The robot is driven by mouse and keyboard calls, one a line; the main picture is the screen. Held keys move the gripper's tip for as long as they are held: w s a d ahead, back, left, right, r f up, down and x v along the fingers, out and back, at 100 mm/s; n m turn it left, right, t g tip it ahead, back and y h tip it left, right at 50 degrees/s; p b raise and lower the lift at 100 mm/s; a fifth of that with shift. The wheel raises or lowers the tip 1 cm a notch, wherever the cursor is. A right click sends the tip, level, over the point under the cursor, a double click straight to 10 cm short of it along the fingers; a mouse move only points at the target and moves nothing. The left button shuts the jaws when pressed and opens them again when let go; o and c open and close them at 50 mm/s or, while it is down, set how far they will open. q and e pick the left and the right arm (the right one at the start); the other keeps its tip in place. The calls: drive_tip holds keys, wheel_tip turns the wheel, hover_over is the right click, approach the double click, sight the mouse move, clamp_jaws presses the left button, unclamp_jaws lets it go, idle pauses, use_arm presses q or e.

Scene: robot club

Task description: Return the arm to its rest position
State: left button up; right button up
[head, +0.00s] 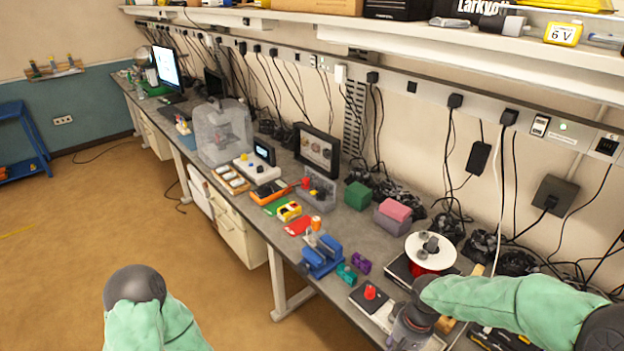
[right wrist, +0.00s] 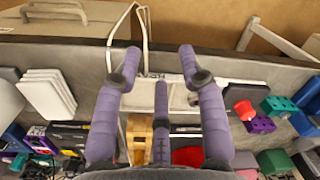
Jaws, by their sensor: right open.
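My right arm (head: 510,300) in green sleeving comes in from the right and reaches over the near end of the grey workbench (head: 335,225). Its wrist end is at the bottom of the head view, and the fingers are hard to make out there. In the right wrist view my right gripper (right wrist: 159,68) has its purple fingers spread apart, with nothing held between them. It is above the bench's front edge. My left arm (head: 150,315) shows at the bottom left, over the floor and away from the bench; its gripper is out of the picture.
Near my right arm are a red knob (head: 370,292) on a dark box, a white-topped spool (head: 431,252), blue blocks (head: 322,256) and a purple piece (head: 361,263). Black cables hang along the wall behind. The floor (head: 90,225) left of the bench is clear.

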drive_tip(key=s+a+f+y+b, duration=0.1)
drive_tip(key=s+a+f, duration=0.2)
drive_tip(key=f, duration=0.6)
drive_tip(key=s+a+f+y+b, duration=0.1)
drive_tip(key=s+a+f, duration=0.3)
drive_tip(key=f, duration=0.5)
drive_tip(key=s+a+f+y+b, duration=0.1)
drive_tip(key=s+a+f+b, duration=0.2)
drive_tip(key=f, duration=0.7)
drive_tip(key=shift+s+a+t, duration=0.3)
drive_tip(key=shift+s+a, duration=0.45)
drive_tip(key=shift+a, duration=0.1)
